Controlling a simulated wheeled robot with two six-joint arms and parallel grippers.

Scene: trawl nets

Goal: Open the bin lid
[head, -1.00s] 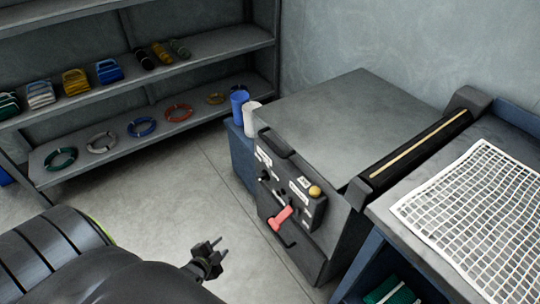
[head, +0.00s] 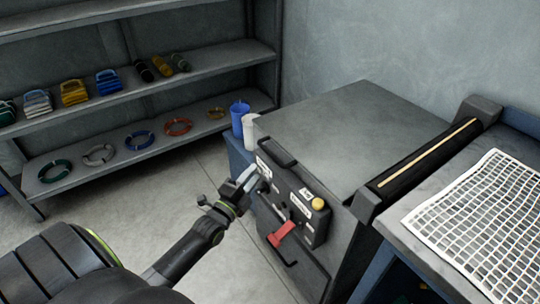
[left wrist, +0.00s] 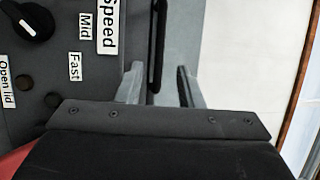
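The grey bin (head: 370,125) is a box with a flat, shut top. A dark handle bar (head: 277,150) runs along its upper front edge. Below it is a control panel (head: 298,208) with a yellow knob (head: 318,203) and a red lever (head: 281,234). My left gripper (head: 250,178) is at the panel's left end, just below the handle bar. In the left wrist view its fingers (left wrist: 158,88) are apart with nothing held. A dark bar (left wrist: 158,45) shows between them; I cannot tell whether they touch it. An "Open lid" label (left wrist: 7,83) is at the left. My right gripper is not in view.
A table with a white net (head: 480,215) adjoins the bin's right side. Blue (head: 239,115) and white (head: 250,130) cups stand behind the bin's left corner. Shelves (head: 60,190) with coiled ropes line the back wall. The floor (head: 180,195) between is clear.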

